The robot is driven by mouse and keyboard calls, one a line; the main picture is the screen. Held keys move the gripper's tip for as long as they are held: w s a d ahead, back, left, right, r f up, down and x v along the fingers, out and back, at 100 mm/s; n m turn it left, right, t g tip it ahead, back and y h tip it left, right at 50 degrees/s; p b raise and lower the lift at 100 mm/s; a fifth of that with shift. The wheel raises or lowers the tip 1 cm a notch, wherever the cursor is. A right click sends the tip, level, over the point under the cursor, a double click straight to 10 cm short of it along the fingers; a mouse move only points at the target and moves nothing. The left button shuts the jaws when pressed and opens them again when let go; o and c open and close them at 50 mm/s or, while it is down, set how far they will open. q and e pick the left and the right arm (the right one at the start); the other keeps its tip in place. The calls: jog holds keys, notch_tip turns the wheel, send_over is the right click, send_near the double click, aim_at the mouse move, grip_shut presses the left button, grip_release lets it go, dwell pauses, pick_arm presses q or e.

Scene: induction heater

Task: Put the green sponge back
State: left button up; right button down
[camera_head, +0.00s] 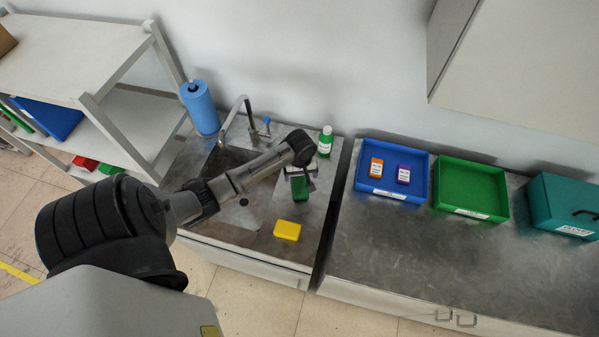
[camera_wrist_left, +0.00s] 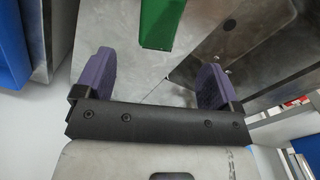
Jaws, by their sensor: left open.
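The green sponge (camera_head: 299,189) is at the right side of the sink counter, just below my left gripper (camera_head: 304,177) in the head view. In the left wrist view the green sponge (camera_wrist_left: 160,22) shows at the top edge, partly cut off. It lies ahead of the gap between the two purple fingers of my left gripper (camera_wrist_left: 156,62). The fingers are apart with nothing between them. A yellow sponge (camera_head: 287,230) lies on the counter in front of the green one. My right gripper is not in view.
A green-labelled bottle (camera_head: 325,141), a faucet (camera_head: 238,117) and a blue paper roll (camera_head: 200,108) stand along the back of the sink counter (camera_head: 251,237). To the right are a blue tray (camera_head: 393,156) with two small boxes, an empty green tray (camera_head: 470,182) and a teal case (camera_head: 563,205).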

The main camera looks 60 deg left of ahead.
pick_arm(q)
jog(key=s+d+r+m+t, duration=0.1)
jog(key=s+d+m, duration=0.4)
jog(key=d, duration=0.3)
jog(key=s+d+r+m, duration=0.1)
jog(key=s+d+m, duration=0.35)
jog(key=d, duration=0.35)
jog(key=s+d+r+m+t, duration=0.2)
jog(key=s+d+r+m, duration=0.4)
jog(key=s+d+r, duration=0.1)
jog(key=shift+s+d+r+t, duration=0.3)
jog(key=shift+s+r, duration=0.05)
jog(key=shift+s, duration=0.25)
notch_tip(320, 180, up, 4)
jog(key=p, duration=0.3)
jog(key=shift+f+p, duration=0.15)
jog(key=shift+p, duration=0.25)
